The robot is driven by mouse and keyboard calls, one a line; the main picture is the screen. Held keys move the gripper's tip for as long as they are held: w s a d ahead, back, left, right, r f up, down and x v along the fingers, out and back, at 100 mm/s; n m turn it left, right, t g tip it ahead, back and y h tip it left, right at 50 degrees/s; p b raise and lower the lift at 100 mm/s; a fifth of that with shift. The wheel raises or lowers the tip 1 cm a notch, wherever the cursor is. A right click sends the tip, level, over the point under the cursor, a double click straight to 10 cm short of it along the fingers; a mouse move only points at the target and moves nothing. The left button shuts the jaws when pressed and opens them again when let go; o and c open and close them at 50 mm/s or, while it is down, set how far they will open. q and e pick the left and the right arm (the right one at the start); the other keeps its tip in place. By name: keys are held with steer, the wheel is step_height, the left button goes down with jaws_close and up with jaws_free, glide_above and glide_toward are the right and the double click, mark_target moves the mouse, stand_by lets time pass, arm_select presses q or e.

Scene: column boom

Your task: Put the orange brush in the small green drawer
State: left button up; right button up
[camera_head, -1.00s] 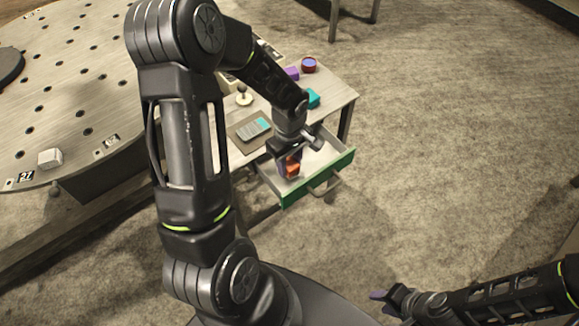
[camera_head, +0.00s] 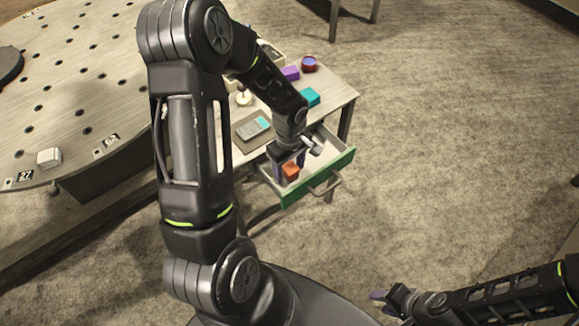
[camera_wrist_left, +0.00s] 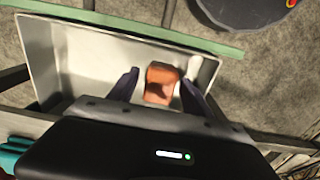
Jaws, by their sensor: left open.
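The orange brush (camera_head: 291,171) is inside the open small green drawer (camera_head: 318,181). In the left wrist view, the brush (camera_wrist_left: 161,84) shows as an orange block over the pale drawer floor, with a whitish piece beside it; I cannot tell whether that is part of it. My left gripper (camera_head: 289,163) is low over the drawer. Its dark fingers (camera_wrist_left: 159,80) are spread on either side of the brush, with gaps. The drawer's green front (camera_wrist_left: 130,30) runs across the top of the wrist view. My right gripper (camera_head: 382,296) is at the lower right, far from the drawer; its jaw opening is unclear.
A large table with holes (camera_head: 70,90) fills the left. Carpet right of the drawer is clear.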

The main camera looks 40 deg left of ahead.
mark_target(289, 167)
arm_select(q)
steer(key=shift+r, duration=0.15)
step_height(289, 167, up, 12)
stand_by(0.5)
stand_by(1.5)
